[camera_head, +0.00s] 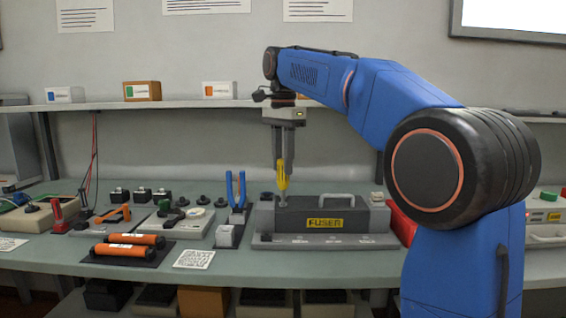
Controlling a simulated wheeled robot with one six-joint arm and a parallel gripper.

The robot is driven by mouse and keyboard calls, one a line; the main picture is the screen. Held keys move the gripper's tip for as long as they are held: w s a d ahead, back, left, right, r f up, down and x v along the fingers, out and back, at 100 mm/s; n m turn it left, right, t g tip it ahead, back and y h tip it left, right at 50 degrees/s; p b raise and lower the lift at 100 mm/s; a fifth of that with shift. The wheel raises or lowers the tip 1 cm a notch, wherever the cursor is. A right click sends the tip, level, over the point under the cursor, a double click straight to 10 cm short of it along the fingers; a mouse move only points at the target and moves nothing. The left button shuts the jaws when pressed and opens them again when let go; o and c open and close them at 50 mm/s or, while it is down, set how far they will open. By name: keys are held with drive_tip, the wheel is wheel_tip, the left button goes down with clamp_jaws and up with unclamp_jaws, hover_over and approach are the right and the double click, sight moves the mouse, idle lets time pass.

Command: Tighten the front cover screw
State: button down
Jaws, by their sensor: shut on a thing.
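My gripper (284,160) points straight down over the bench and is shut on a yellow-handled screwdriver (283,178). The screwdriver stands upright, with its lower end at the left part of the dark grey unit labelled FUSER (350,213). A small grey part shows around the screwdriver's lower end, and I cannot tell whether it is the screw head or part of the tool. The tip's contact with the screw is too small to make out. The unit has a grey handle on top and sits on a light grey base (300,241).
Blue-handled pliers (236,190) stand just left of the unit. Orange cylinders (130,245) lie on a dark mat further left, beside a tray of tools (180,228). A red object (402,224) stands right of the unit. A shelf (180,104) with boxes runs behind.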

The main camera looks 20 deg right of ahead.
drive_tip(key=m, duration=0.7)
drive_tip(key=shift+f, duration=0.1)
idle(0.5)
